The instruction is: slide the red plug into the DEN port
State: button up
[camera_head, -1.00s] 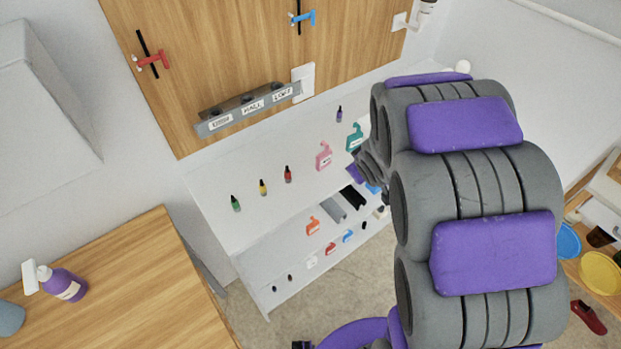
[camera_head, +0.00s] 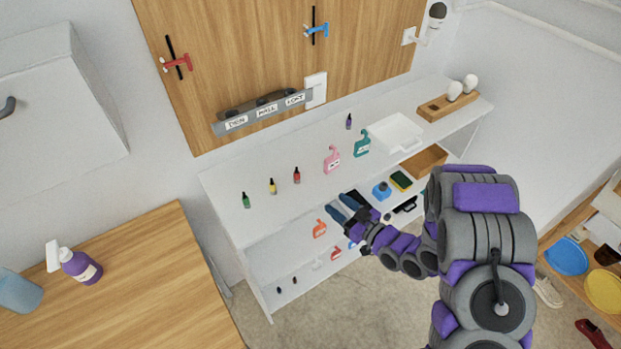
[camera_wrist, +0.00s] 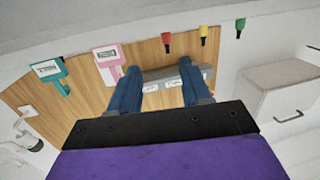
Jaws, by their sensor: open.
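The red plug (camera_head: 297,176) stands upright on the white shelf top, right of the yellow plug (camera_head: 272,186) and green plug (camera_head: 246,200). The wrist view shows the red plug (camera_wrist: 166,40) beyond the fingertips, apart from them. A grey port strip (camera_head: 265,113) is on the wooden panel, labelled DEN, HALL and LOFT from left to right. The DEN port (camera_head: 232,113) is its left one. My gripper (camera_head: 340,205) is open and empty near the shelf's front edge, right of and nearer than the red plug. Both fingers (camera_wrist: 157,80) show in the wrist view, partly covering the strip.
A white tray (camera_head: 396,131) sits farther right. A lower shelf holds several small items. The shelf top before the strip is mostly clear.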

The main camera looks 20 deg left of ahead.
jog(key=b, duration=0.2)
send_near(299, 175)
jog(key=x, duration=0.6)
jog(key=shift+w+d+f, duration=0.1)
jog(key=shift+d+f, duration=0.05)
jog(key=shift+f, duration=0.25)
jog(key=x, duration=0.2)
jog(key=b+x, duration=0.1)
jog(key=x, duration=0.1)
jog(key=shift+a+r, duration=0.2)
jog(key=shift+r, duration=0.2)
jog(key=shift+w+a, duration=0.2)
jog(key=shift+a, duration=0.3)
grip_shut()
